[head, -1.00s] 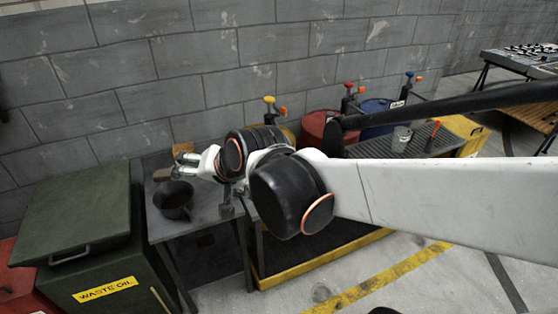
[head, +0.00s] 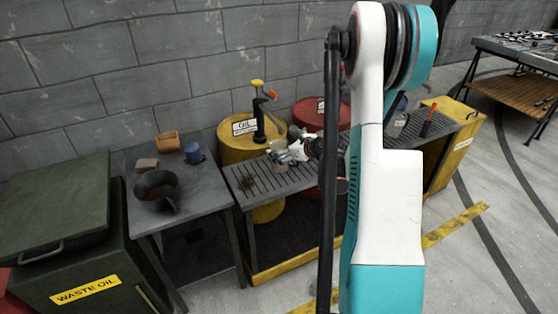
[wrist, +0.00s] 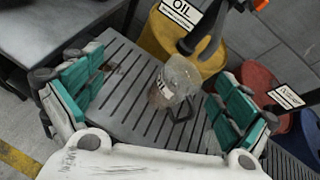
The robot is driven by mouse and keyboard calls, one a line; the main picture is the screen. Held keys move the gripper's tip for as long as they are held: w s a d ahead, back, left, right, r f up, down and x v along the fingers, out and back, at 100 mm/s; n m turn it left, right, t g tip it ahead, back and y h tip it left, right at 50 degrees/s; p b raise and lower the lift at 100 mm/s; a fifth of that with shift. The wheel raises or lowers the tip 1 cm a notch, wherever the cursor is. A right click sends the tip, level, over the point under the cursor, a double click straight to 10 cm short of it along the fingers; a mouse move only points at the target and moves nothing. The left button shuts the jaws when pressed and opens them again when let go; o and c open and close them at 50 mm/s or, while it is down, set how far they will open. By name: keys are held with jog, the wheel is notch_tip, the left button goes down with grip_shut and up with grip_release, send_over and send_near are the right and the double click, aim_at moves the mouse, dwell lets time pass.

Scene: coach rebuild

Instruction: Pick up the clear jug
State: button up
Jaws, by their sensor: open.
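The clear jug (wrist: 178,76) stands on the slatted drain bench (wrist: 128,72), in front of the yellow oil drum. It has dark lettering and a handle at its lower right in the wrist view. My gripper (wrist: 160,95) is open, with its teal-padded fingers spread on either side of the jug in that picture. The jug is apart from both fingers there. In the head view my gripper (head: 289,152) is low over the bench, and the jug (head: 279,145) shows only small and partly covered beside it.
The yellow drum (head: 236,150) with its pump tap (head: 262,105) stands close behind the bench. A red drum (head: 306,113) is to its right.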

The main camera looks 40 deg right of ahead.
jog(key=s+d+f+m+b, duration=0.1)
jog(key=s+d+f+m, duration=0.1)
jog(key=d+f+m, duration=0.4)
jog(key=n+b, duration=0.2)
jog(key=b, duration=0.2)
send_near(275, 145)
jog(key=shift+t+h, duration=0.3)
jog(key=shift+h, duration=0.1)
jog(key=x, duration=0.4)
jog(key=shift+a+f, duration=0.25)
jog(key=shift+f, duration=0.15)
jog(key=shift+s, duration=0.1)
jog(key=c, duration=1.8)
jog(key=shift+r, duration=0.1)
jog(key=shift+c, duration=0.2)
jog(key=shift+r, duration=0.1)
